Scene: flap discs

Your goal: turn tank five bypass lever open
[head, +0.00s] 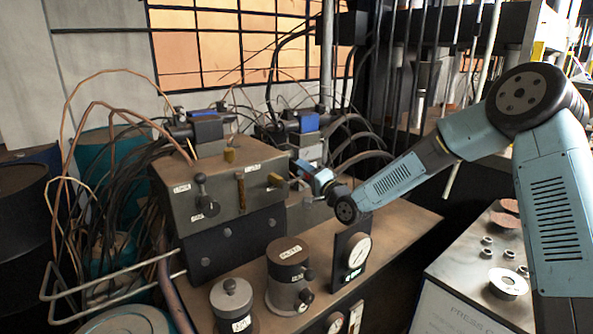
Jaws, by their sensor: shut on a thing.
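My gripper (299,168) is at the right end of the grey-brown valve box (222,220), and my wrist comes in from the right. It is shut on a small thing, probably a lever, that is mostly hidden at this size. On the box front are a dark ball-topped lever (201,192), an upright brass lever (240,190) and a short brass lever (276,181) just left of my gripper. White labels sit by them, too small to read, so I cannot tell which lever is tank five's bypass.
A labelled dark cylinder (289,275), a smaller pot (232,301) and a gauge (355,256) stand in front of the box. Hoses and cables (105,170) crowd the left and back. A bench (470,275) at right holds discs and nuts.

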